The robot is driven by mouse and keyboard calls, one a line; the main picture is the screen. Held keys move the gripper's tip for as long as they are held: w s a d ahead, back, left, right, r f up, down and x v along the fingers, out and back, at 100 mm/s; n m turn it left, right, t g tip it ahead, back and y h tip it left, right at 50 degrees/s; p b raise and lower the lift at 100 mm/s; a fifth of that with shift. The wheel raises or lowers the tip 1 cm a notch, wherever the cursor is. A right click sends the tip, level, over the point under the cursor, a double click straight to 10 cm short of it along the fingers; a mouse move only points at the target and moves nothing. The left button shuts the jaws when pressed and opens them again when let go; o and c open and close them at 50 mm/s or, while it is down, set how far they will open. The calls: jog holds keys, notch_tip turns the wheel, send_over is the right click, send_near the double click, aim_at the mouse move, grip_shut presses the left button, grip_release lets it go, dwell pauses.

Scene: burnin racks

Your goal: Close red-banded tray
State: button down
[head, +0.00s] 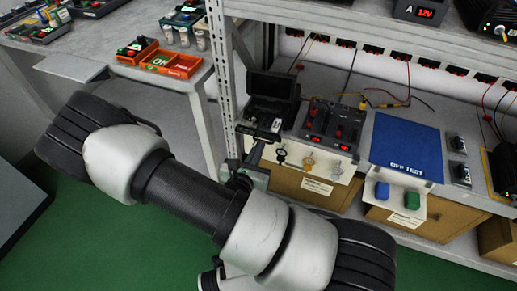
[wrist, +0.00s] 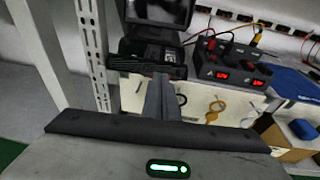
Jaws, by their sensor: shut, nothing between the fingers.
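No tray with a clear red band can be made out in either view. My gripper (head: 256,150) is at the front of the metal rack, below an open black case (head: 271,97). In the wrist view my gripper (wrist: 160,82) has its two fingers together, with nothing between them. The fingertips overlap a black bar (wrist: 130,69) along the front of the open case (wrist: 158,14); I cannot tell whether they touch it. The bar also shows in the head view (head: 258,132). The fingers hide part of the white front panel behind them.
A dark device with red displays (head: 331,124) stands right of the case, above hanging key-like tags (head: 309,164). A blue mat (head: 405,147) lies further right. The rack's perforated post (head: 220,70) stands close left. Orange trays (head: 172,65) sit on the left table.

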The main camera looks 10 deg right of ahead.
aim_at(269, 125)
jog(key=x, duration=0.3)
jog(key=r+p+x, duration=0.1)
jog(key=x, duration=0.2)
jog(key=r+x, duration=0.1)
jog(key=x, duration=0.2)
jog(key=shift+w+d, duration=0.1)
jog(key=shift+d, duration=0.05)
jog(key=shift+r+p, duration=0.1)
jog(key=shift+p, duration=0.2)
